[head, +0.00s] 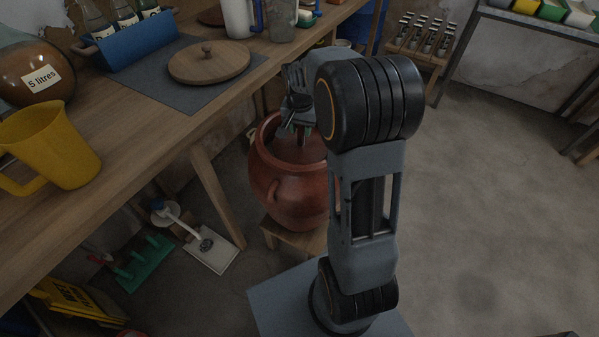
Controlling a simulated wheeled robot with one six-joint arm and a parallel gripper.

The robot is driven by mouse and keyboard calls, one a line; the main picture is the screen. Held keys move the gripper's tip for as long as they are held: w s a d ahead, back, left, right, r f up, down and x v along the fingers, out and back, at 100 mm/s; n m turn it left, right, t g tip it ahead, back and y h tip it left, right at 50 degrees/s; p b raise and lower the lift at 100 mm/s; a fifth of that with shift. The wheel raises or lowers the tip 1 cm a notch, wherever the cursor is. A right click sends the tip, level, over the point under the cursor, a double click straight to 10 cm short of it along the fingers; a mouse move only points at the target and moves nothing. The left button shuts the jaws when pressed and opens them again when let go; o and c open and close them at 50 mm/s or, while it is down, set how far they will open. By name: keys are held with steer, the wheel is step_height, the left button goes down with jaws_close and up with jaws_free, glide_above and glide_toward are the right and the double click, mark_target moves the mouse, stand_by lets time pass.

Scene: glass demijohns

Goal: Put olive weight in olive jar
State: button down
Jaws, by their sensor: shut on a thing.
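The olive jar (288,190) is a big reddish-brown clay pot with side handles and a wide open mouth. It stands upright on a low wooden stool beside the workbench. My gripper (300,128) points down at the jar's mouth, in the middle of the picture, with its tips around rim level. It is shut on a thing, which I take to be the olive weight. That thing is almost wholly hidden by the gripper and the jar, so its shape and its height in the mouth cannot be told. My arm covers the jar's right side.
A round wooden lid with a knob (209,62) lies on a grey mat on the workbench. A yellow jug (48,145) and a "5 litres" demijohn (35,70) stand at left. A green peg rack (145,262) is on the floor.

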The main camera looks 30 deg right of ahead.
mark_target(301, 153)
steer(key=shift+f+b, duration=1.35)
steer(key=shift+f, duration=4.05)
steer(key=c, duration=0.7)
jaws_free()
steer(key=shift+f, duration=0.2)
steer(key=shift+c, duration=0.2)
steer(key=shift+r, duration=0.1)
